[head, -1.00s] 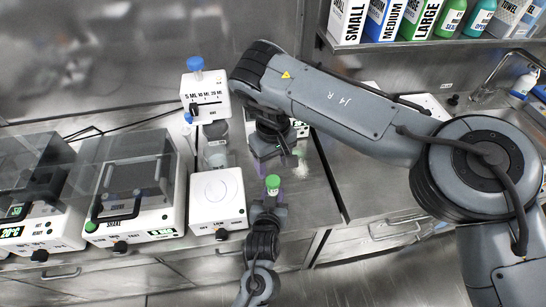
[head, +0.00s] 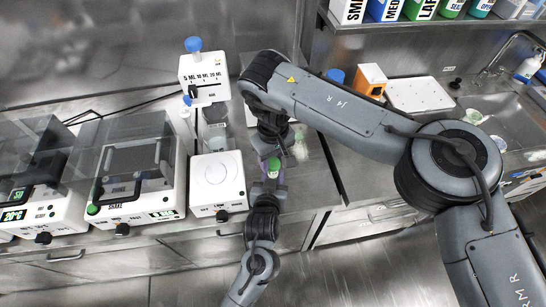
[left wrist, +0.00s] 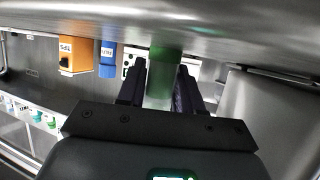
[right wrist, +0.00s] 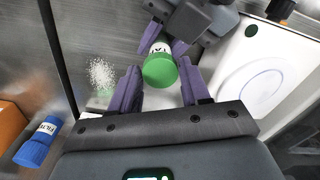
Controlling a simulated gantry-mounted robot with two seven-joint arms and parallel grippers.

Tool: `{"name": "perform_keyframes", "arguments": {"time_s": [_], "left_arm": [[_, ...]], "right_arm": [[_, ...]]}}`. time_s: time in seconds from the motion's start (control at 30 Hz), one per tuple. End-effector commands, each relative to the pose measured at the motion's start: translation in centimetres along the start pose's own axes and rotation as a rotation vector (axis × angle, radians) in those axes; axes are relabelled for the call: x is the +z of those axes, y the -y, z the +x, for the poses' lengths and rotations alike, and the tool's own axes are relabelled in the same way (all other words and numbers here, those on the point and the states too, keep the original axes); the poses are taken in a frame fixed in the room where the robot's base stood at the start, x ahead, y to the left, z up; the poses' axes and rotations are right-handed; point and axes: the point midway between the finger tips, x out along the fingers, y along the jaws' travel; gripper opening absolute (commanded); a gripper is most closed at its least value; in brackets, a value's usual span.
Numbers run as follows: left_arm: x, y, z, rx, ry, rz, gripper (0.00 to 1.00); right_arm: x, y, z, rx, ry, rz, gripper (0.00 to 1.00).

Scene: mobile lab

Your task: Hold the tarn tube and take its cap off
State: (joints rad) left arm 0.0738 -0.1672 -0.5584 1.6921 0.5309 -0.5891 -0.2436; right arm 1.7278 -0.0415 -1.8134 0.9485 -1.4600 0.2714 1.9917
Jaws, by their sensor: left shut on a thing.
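The tube with a green cap (head: 271,166) is upright above the front of the bench. My left gripper (head: 268,189) is shut on the tube body from the front. In the left wrist view the pale tube body (left wrist: 160,85) sits between its dark fingers, green cap on top. In the right wrist view the green cap (right wrist: 160,71) faces me, with part of a white label behind it. My right gripper (right wrist: 160,75) is open. Its purple fingertips lie to either side of the cap, with gaps showing. The tube's lower end is hidden.
A white stirrer plate (head: 215,180) stands just left of the tube, with a dispenser (head: 204,77) behind it. A shaker (head: 135,175) is further left. An orange box (head: 371,79) and a white tray (head: 419,95) are at the right. The floor in front is clear.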

Motion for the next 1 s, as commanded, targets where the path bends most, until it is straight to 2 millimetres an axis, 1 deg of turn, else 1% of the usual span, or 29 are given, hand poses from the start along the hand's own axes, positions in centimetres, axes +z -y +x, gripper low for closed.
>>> {"name": "perform_keyframes", "arguments": {"time_s": [0.03, 0.2, 0.27, 0.37, 0.47, 0.57, 1.0], "left_arm": [[0.05, 0.01, 0.01, 0.0, 0.001, 0.0, 0.0], [0.05, 0.01, 0.01, 0.0, 0.001, 0.0, 0.0], [0.05, 0.01, 0.01, 0.0, 0.001, 0.0, 0.0], [0.05, 0.01, 0.01, 0.0, 0.001, 0.0, 0.0], [0.05, 0.01, 0.01, 0.0, 0.001, 0.0, 0.0], [0.05, 0.01, 0.01, 0.0, 0.001, 0.0, 0.0], [0.05, 0.02, 0.01, 0.0, 0.001, 0.0, 0.0]], "right_arm": [[0.0, 0.0, -0.01, 0.0, 0.0, 0.0, 0.38], [0.0, 0.0, -0.01, 0.0, 0.0, 0.0, 0.12], [0.0, 0.0, -0.02, 0.0, 0.0, 0.0, 0.03], [0.0, 0.0, -0.02, 0.0, 0.0, -0.016, 0.03], [0.0, 0.0, -0.03, 0.0, 0.0, -0.107, 0.03], [0.0, 0.0, -0.04, 0.0, 0.0, -0.287, 0.03], [0.02, -0.02, -0.11, 0.0, -0.001, -1.268, 0.03]]}}
